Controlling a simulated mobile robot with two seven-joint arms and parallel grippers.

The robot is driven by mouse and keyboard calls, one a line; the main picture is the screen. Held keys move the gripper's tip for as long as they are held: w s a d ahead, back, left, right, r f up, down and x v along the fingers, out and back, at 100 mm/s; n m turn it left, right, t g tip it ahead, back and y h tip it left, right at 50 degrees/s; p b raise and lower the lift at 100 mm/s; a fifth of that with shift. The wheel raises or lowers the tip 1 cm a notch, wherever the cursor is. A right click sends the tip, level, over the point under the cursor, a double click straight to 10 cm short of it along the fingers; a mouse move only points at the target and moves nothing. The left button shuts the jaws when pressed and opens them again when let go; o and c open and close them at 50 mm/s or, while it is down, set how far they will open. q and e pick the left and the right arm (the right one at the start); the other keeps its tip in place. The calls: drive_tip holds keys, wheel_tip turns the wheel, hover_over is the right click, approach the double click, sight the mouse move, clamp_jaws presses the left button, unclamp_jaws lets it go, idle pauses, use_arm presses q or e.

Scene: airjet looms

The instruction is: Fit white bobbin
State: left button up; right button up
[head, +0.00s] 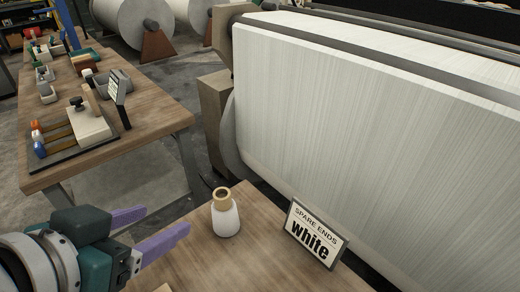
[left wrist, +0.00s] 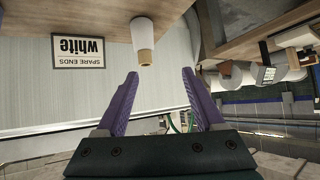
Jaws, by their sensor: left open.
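The white bobbin (head: 227,219), with a tan wooden neck, stands upright on a small wooden table (head: 262,232). My left gripper (head: 165,220) is open and empty, to the left of the bobbin, with its purple fingers pointing toward it. In the left wrist view, which appears upside down, the bobbin (left wrist: 143,36) is beyond the open fingertips (left wrist: 160,73) and apart from them. My right gripper is not in view.
A sign reading "SPARE ENDS white" (head: 316,234) stands on the table right of the bobbin. Behind the table is a large loom beam of white warp (head: 340,120). A longer workbench (head: 150,100) at left carries a dark tray with coloured bobbins (head: 38,140) and several devices.

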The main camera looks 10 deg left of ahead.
sight(220, 196)
use_arm(q)
drive_tip(key=w+d+f+t+h+b, duration=0.1)
drive_tip(key=w, duration=0.1)
drive_tip(key=w+d+f+t+b, duration=0.1)
drive_tip(key=w+f, duration=0.1)
drive_tip(key=w+d+f+m+h+b, duration=0.1)
drive_tip(key=w, duration=0.2)
drive_tip(key=shift+f+t+h, duration=0.15)
drive_tip(key=shift+t+h, duration=0.15)
drive_tip(key=shift+t, duration=0.1)
drive_tip(key=shift+b+x, duration=0.95)
drive_tip(key=shift+x, duration=1.75)
drive_tip(key=shift+d, duration=0.2)
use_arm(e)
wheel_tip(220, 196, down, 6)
use_arm(q)
drive_tip(key=shift+c, duration=0.3)
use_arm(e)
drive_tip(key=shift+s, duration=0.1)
use_arm(q)
clamp_jaws()
